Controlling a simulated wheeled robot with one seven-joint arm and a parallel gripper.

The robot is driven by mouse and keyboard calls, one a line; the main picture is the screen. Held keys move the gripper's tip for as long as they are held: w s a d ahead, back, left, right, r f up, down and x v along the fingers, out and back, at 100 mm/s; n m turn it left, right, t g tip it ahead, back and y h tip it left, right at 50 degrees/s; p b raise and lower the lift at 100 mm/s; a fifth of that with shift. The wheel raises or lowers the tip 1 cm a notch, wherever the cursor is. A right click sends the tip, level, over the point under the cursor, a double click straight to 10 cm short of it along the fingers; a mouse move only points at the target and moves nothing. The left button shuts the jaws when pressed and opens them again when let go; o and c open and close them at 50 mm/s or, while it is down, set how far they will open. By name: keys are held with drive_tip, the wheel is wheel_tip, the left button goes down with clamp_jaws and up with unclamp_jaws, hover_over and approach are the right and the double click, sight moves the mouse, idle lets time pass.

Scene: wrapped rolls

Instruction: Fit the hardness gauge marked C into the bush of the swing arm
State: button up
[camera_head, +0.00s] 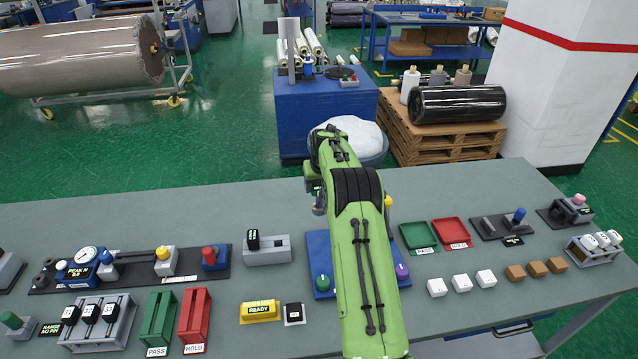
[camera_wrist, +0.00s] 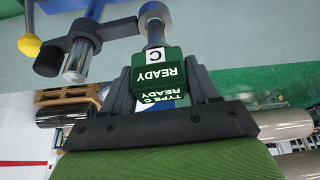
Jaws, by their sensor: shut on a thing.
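My gripper (camera_wrist: 160,88) is shut on a green block-shaped gauge (camera_wrist: 158,72) in the wrist view. The gauge reads READY and TYPE C READY and carries a white C label. Its metal stem points to the top of the picture, toward a dark grey ring, the bush (camera_wrist: 154,11). The stem end meets or overlaps the bush; I cannot tell whether it is inside. The bush is on a dark swing arm (camera_wrist: 115,28) that runs left to an upright metal post (camera_wrist: 78,62). In the head view my arm hides the gripper, the gauge and most of the fixture.
A blue base plate (camera_head: 318,262) with green and purple knobs lies under my arm. Left are a dial gauge (camera_head: 85,257), a rack of black-topped pieces (camera_head: 95,325) and green and red trays (camera_head: 195,322). White blocks (camera_head: 462,282) and small trays (camera_head: 418,236) are right.

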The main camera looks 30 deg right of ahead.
drive_tip(key=shift+f+b, duration=1.55)
drive_tip(key=shift+f, duration=0.95)
drive_tip(key=o, duration=1.4)
drive_tip(key=v, duration=1.6)
drive_tip(key=shift+b, duration=0.35)
drive_tip(key=shift+f, duration=0.1)
